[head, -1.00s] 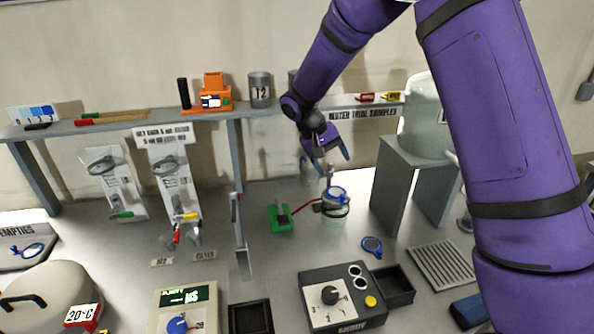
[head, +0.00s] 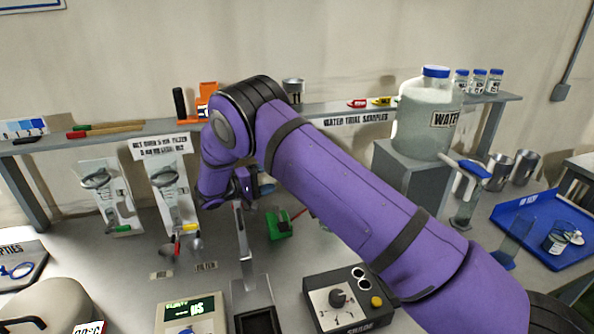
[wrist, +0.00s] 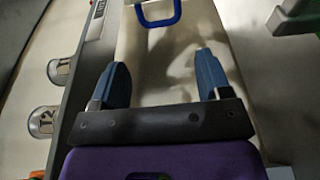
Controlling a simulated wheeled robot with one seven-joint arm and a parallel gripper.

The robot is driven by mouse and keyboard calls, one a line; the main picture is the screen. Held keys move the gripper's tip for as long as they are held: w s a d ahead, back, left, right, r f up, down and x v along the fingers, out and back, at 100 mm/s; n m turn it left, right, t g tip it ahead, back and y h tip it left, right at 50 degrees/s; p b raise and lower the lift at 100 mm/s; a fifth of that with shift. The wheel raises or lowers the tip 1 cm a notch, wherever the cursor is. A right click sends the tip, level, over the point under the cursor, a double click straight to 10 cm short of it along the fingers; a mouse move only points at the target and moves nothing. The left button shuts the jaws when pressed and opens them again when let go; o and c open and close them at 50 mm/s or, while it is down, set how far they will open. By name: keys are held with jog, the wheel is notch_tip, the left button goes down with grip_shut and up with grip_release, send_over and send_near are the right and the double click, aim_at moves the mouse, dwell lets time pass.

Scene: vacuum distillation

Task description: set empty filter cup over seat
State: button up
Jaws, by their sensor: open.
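My gripper (head: 262,188) is beside the left end of my forearm, in front of the wall below the shelf and behind the grey upright plate; its tips are small there. In the wrist view my gripper (wrist: 158,85) is open, its two blue fingers apart with nothing between them. A blue loop handle (wrist: 158,20) on a pale part lies beyond the fingertips; I cannot tell whether it belongs to the filter cup. My forearm hides the place right of the green block (head: 280,224), so the vessel and any seat there do not show in the head view.
Two metal beakers (wrist: 42,122) show at the left of the wrist view. A grey upright plate (head: 243,235) stands near my gripper. Two stands (head: 170,190) are to the left. A control box (head: 342,298) stands in front, and a water jar (head: 425,120) and blue tray (head: 555,225) are right.

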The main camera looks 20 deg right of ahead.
jog(key=x, duration=1)
jog(key=shift+w+d, duration=0.1)
jog(key=shift+d, duration=0.25)
jog(key=shift+c, duration=0.5)
